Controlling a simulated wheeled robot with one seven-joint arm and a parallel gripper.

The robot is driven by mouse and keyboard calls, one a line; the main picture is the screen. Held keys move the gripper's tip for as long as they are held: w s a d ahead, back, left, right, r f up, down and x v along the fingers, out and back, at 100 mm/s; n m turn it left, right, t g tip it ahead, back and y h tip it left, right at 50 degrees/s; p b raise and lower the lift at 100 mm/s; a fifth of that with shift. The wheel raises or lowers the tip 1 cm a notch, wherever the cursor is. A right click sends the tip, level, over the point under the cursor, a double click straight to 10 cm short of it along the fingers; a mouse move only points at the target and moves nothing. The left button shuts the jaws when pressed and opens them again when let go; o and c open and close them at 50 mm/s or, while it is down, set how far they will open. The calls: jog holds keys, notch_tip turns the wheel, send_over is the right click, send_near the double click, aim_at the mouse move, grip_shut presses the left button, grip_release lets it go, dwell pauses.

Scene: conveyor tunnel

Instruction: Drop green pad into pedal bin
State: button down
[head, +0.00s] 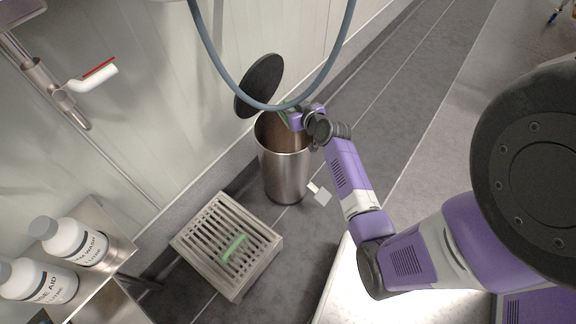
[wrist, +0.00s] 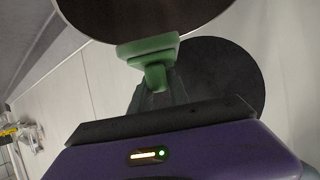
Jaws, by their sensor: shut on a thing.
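The pedal bin (head: 287,178) is a brushed-metal cylinder standing on the floor by the wall. Its round black lid (head: 260,84) is open, tilted back towards the wall; it also shows as a dark disc in the wrist view (wrist: 222,75). My gripper (head: 286,118) is at the bin's open mouth, partly hidden by the hose in the head view. In the wrist view my gripper (wrist: 156,82) is shut on the green pad (wrist: 150,47) by its narrower stem. The pad's wide face points at a dark rounded shape, which appears to be the bin's mouth.
A grey-blue hose (head: 340,50) loops down in front of the lid. White bottles (head: 75,241) stand on a shelf at left.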

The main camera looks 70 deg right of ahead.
jog(key=shift+f, duration=0.5)
jog(key=c, duration=1.2)
grip_release()
jog(key=shift+o, duration=0.2)
jog(key=p+v, duration=0.1)
jog(key=v, duration=0.6)
jog(key=shift+s+a, duration=0.25)
jog(key=shift+s, duration=0.1)
jog(key=shift+r, duration=0.2)
